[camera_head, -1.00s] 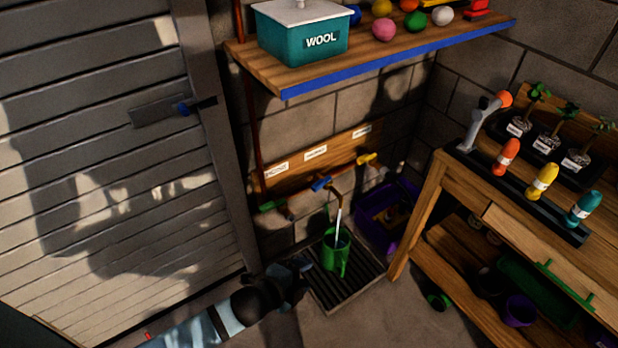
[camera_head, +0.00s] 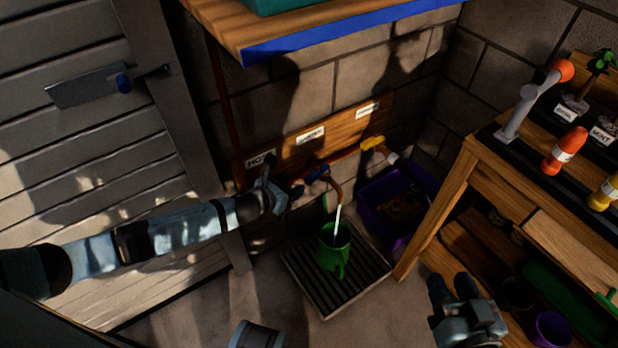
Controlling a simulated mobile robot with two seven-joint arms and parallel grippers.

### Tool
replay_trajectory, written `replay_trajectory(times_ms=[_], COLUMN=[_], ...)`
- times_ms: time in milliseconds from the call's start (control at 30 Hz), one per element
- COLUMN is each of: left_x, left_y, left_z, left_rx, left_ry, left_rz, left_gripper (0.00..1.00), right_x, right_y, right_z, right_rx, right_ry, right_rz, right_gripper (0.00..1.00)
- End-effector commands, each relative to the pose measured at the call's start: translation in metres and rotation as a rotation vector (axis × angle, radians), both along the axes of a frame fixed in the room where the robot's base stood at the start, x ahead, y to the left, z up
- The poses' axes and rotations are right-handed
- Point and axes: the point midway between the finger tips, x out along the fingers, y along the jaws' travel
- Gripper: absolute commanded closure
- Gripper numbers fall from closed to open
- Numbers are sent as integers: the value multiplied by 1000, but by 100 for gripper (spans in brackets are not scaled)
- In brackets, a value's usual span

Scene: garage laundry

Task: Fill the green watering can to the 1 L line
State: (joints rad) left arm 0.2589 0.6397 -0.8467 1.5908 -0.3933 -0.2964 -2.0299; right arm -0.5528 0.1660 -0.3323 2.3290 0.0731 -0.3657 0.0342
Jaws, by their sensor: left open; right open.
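The green watering can (camera_head: 334,256) stands upright on the floor grate (camera_head: 309,276). A pale stream of water (camera_head: 338,220) runs from the copper spout (camera_head: 335,191) into its top. The water level and any 1 L line cannot be made out. A blue tap handle (camera_head: 317,174) and a yellow tap handle (camera_head: 373,144) sit on the pipe. My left gripper (camera_head: 279,193) is open at the pipe's left end, just left of the blue handle; contact is unclear. The left end's green handle is hidden. My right gripper (camera_head: 453,284) is open and empty, right of the grate.
A board (camera_head: 340,120) with several labels hangs above the pipe; the left one begins "HO". A wooden workbench (camera_head: 440,212) limits the right, a blue-edged shelf (camera_head: 350,35) the top. A shutter door (camera_head: 60,140) is left.

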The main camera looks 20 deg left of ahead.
Motion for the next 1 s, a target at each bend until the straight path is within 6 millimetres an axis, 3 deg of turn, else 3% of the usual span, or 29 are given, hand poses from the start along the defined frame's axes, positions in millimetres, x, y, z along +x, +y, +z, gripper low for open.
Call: replay_trajectory(times_ms=[200, 400, 833, 1000], left_x=[40, 63, 70, 70], left_y=[-18, -28, -31, -31], left_z=[-21, -30, -32, -32], left_rx=[-3, -3, -3, -3], left_ry=[0, 0, 1, 1], left_rz=[2, 2, 1, 1], left_gripper=[49, 49, 49, 88], right_x=[4, 4, 4, 4], right_y=[10, 16, 18, 18], right_z=[21, 38, 46, 45], right_rx=[66, 112, 130, 128], right_ry=[-112, -181, -208, -207], right_rz=[22, 37, 43, 43], right_gripper=[57, 57, 57, 57])
